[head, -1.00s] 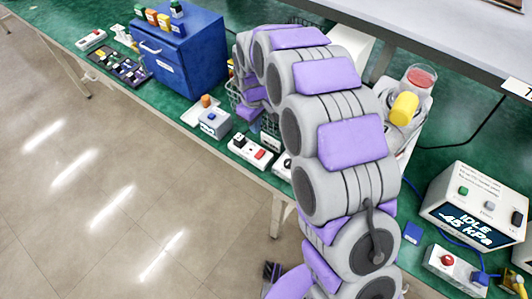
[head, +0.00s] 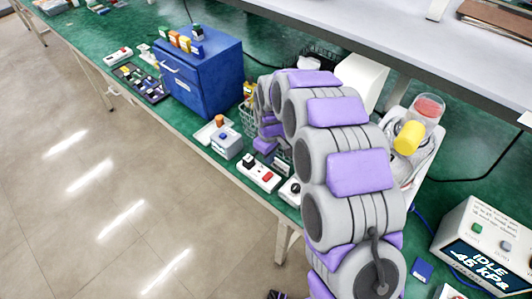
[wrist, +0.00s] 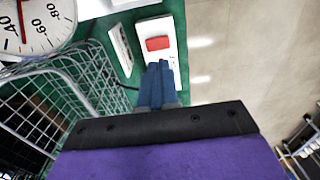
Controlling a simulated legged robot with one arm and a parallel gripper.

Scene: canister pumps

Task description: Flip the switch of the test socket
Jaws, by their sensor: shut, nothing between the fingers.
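The test socket is a white strip (head: 254,184) near the front edge of the green bench, with a dark socket part at its left end and a red switch (head: 267,176) towards its right end. In the wrist view the red switch (wrist: 157,43) sits on the white socket body (wrist: 153,24). My gripper (wrist: 160,66) is shut and empty, its blue fingertips just below the switch in the picture and overlapping the socket body. I cannot tell whether they touch it. In the head view my arm reaches over the bench and the fingertips are hard to make out.
A wire basket (wrist: 75,88) and a round gauge (wrist: 38,18) are at the left in the wrist view. A blue cabinet (head: 205,85) and a small grey box with a blue button (head: 226,144) stand left of the socket. Open floor lies in front of the bench.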

